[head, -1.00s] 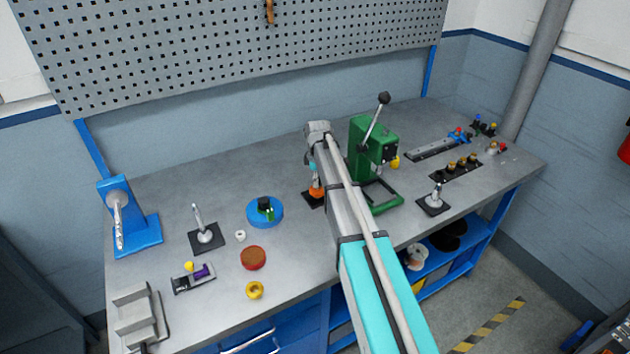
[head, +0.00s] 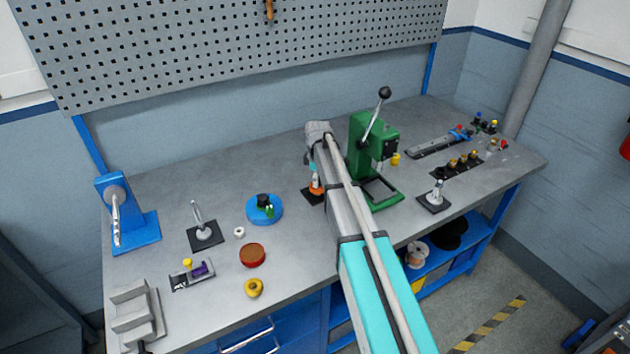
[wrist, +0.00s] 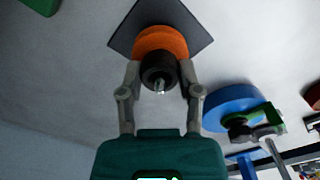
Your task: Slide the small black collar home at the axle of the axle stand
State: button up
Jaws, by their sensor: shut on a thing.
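In the wrist view the small black collar (wrist: 158,70) sits around the bright tip of the axle (wrist: 160,87). My gripper (wrist: 160,78) is shut on the collar, one finger on each side. An orange round part (wrist: 160,42) lies just beyond the collar, on the dark square base (wrist: 122,35) of the axle stand. I cannot tell whether the collar touches the orange part. In the head view the orange part (head: 315,187) and the base (head: 309,196) show beside my arm, which hides the collar and the fingers.
A blue round dish (head: 253,214) with black and green pieces stands left of the stand. A green press (head: 362,150) stands close on the right. Other posts on dark plates (head: 205,236) (head: 434,202) stand farther off. Bare bench lies behind the stand.

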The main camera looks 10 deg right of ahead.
dwell(0.3)
jog(key=o, duration=0.9)
jog(key=shift+w, duration=0.1)
